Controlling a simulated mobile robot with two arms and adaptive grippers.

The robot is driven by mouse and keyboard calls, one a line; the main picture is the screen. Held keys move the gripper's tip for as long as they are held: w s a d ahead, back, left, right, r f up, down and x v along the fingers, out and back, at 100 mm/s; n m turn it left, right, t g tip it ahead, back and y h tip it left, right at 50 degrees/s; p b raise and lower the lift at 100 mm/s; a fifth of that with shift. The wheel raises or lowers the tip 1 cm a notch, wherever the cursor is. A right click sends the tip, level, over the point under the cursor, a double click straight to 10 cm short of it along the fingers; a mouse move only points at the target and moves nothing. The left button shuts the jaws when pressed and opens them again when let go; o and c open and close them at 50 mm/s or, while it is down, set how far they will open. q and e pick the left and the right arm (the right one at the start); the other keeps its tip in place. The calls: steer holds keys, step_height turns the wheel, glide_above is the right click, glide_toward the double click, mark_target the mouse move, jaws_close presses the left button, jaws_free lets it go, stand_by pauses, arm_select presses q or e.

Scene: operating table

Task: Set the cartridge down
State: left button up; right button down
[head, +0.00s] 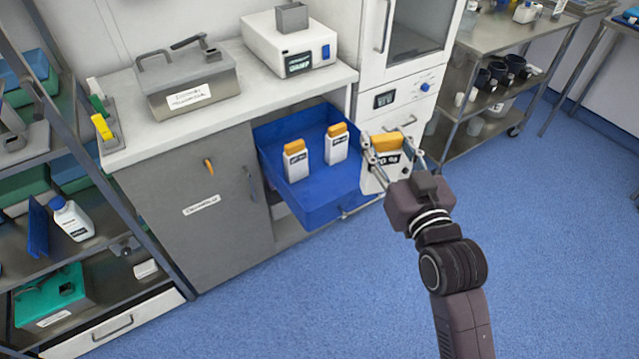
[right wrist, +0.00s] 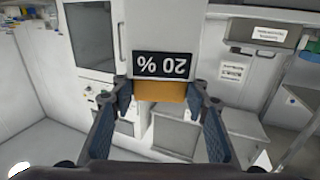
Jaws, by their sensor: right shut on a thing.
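My right gripper (head: 396,152) is shut on a white cartridge (head: 374,181) with an orange top and a black label. It holds the cartridge in the air at the right side of an open blue drawer (head: 318,208). In the right wrist view the cartridge (right wrist: 178,25) sits between the fingers (right wrist: 160,92), its label reading "20 %" upside down. Two similar white cartridges with orange tops stand upright in the drawer, one at the left (head: 297,164) and one at the right (head: 336,147). My left gripper is not in view.
The drawer sticks out below a white counter (head: 240,100) carrying a grey metal box (head: 187,85) and a white device (head: 289,45). Metal shelving (head: 110,285) stands at the left, a steel cart (head: 480,125) at the right. The drawer's front floor is bare; blue floor (head: 540,240) is open.

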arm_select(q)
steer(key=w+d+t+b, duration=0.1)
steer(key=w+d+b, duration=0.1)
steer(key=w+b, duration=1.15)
arm_select(e)
steer(key=w+a+f+n+g+y+b, duration=0.1)
steer(key=w+a+f+n+y+b, duration=0.15)
steer(key=w+a, duration=0.35)
steer(key=w+a+f+n+g+y+b, duration=0.1)
steer(key=w+a+g+y, duration=0.2)
steer(key=w, duration=0.5)
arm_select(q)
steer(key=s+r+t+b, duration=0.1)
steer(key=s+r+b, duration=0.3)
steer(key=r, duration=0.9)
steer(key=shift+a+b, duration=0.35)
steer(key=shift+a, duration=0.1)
arm_select(e)
step_height(320, 180, down, 19)
steer(key=t, duration=0.1)
steer(key=shift+a+f, duration=0.2)
steer(key=shift+a, duration=0.25)
steer(key=shift+w, duration=0.1)
steer(key=shift+f, duration=0.15)
steer(key=c, duration=1.2)
jaws_free()
steer(key=shift+o, duration=0.3)
